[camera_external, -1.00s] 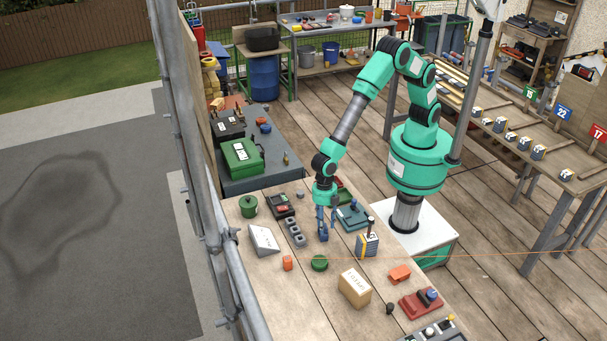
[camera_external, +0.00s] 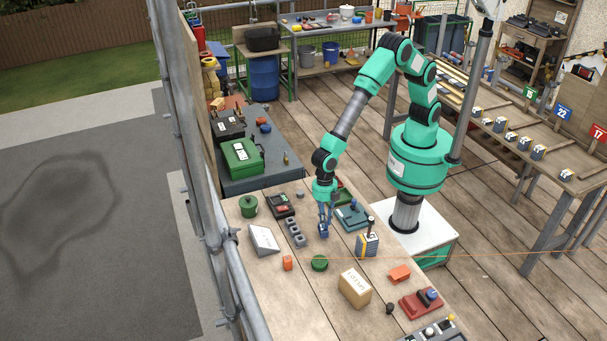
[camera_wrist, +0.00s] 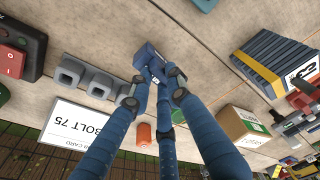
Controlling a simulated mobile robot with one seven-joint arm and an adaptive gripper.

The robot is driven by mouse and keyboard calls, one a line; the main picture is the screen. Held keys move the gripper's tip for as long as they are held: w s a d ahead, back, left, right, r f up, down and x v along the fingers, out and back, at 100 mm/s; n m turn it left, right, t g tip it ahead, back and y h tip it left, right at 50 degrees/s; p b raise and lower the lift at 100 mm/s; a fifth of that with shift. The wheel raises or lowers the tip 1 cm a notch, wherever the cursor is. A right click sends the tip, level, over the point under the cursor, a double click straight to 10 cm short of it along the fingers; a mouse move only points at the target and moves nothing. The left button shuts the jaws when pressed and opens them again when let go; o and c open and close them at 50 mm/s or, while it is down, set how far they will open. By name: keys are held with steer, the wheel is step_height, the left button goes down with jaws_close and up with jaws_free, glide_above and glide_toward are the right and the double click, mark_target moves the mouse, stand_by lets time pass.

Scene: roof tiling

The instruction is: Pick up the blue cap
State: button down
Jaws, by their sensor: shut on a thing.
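The small dark blue cap (camera_wrist: 147,58) is blocky and sits between my fingertips in the wrist view. My gripper (camera_wrist: 156,82), with blue jointed fingers, is shut on it from above. In the external view my gripper (camera_external: 324,224) points down over the workbench, with the cap (camera_external: 323,231) at its fingertips. The fingers hide part of the cap. I cannot tell whether it still touches the bench.
Grey blocks (camera_external: 295,233) and a white card stand (camera_external: 264,240) lie to the left. A teal box (camera_external: 351,218) and a yellow-and-blue stack (camera_external: 367,244) stand close on the right.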

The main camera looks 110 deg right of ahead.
step_height(320, 180, up, 8)
steer(key=shift+f+p, duration=0.1)
steer(key=shift+p, duration=0.45)
